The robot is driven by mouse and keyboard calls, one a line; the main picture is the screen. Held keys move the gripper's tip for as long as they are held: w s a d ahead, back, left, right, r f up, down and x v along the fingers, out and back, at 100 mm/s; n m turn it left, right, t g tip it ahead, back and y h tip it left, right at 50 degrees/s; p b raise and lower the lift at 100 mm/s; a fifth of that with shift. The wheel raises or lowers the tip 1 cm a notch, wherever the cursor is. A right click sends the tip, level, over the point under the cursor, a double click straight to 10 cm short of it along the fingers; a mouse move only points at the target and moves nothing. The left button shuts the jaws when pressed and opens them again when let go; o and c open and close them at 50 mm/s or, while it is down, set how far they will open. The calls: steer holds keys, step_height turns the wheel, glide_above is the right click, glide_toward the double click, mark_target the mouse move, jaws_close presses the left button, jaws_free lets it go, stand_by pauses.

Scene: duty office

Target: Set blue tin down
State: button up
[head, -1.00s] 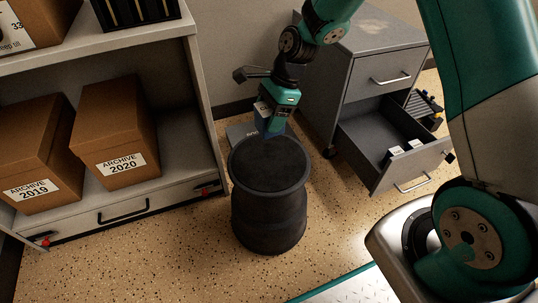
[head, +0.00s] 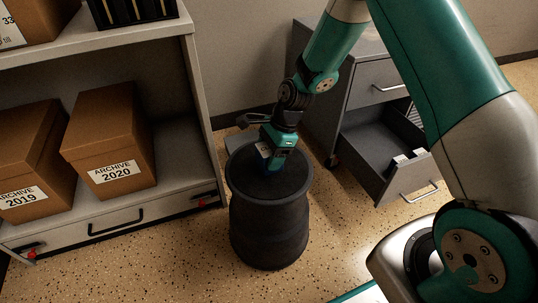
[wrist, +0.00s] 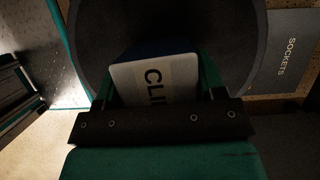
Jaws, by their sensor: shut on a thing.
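The blue tin (head: 264,152) is held in my gripper (head: 277,164) over the top of a black round drum-like stand (head: 247,190). In the wrist view the tin (wrist: 155,76) shows a pale top with a label whose visible letters read "CLI", and a dark blue side. The green fingers press on its two sides. The tin is close over the stand's top, near its middle and back. I cannot tell whether its base touches the surface; the gripper hides much of it.
A shelf unit (head: 207,110) with archive boxes (head: 110,135) stands left. A grey cabinet with an open drawer (head: 385,165) stands right. A grey thing marked "SOCKETS" (wrist: 288,50) lies beside the stand. The stand's top is otherwise clear.

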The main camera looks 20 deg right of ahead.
steer(key=shift+f, duration=0.1)
steer(key=o, duration=1)
steer(key=p+v, duration=0.6)
steer(key=v, duration=0.6)
steer(key=s+a+r+n, duration=0.4)
steer(key=r+n, duration=0.2)
steer(key=r, duration=0.2)
steer(key=s+a+r+n, duration=0.2)
steer(key=s+r+n, duration=0.2)
steer(key=s+n, duration=0.2)
steer(key=s+a+r+n, duration=0.1)
steer(key=s+r+n, duration=0.3)
steer(key=s+n, duration=0.2)
steer(key=s+a+r+n, duration=0.2)
steer(key=s+r+n, duration=0.2)
steer(key=s, duration=0.5)
steer(key=shift+s+a+r+n, duration=0.15)
steer(key=shift+s+n, duration=0.05)
steer(key=shift+n, duration=0.45)
steer(key=shift+s+a+r+n, duration=0.15)
steer(key=shift+n, duration=0.5)
